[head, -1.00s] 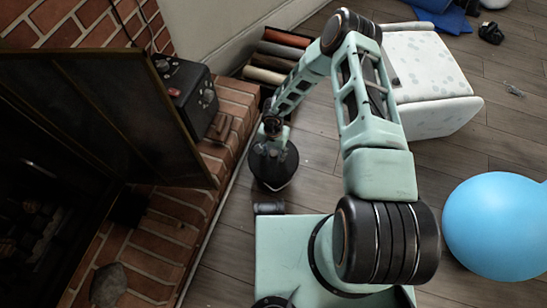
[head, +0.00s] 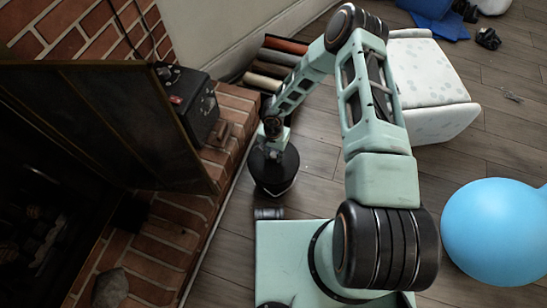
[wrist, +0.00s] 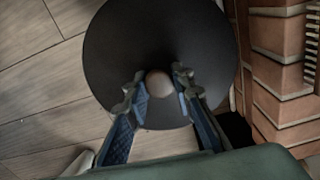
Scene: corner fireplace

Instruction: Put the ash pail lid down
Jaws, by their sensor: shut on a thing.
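The ash pail lid is a dark round disc (wrist: 115,50) with a brownish rounded knob (wrist: 158,82) in the wrist view. My gripper (wrist: 158,88) is shut on this knob, with one blue-padded finger on each side. In the head view, the dark lid (head: 274,174) shows below my gripper (head: 273,143), beside the brick hearth. I cannot tell whether the lid touches anything beneath it. I cannot make out the pail as a separate thing.
The brick hearth (head: 176,232) and dark fireplace door (head: 120,115) are at left, with a black box (head: 190,100) on the bricks. Rolled items (head: 270,70) lie behind. A white padded seat (head: 425,75) and blue ball (head: 495,230) stand right. Wooden floor between is open.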

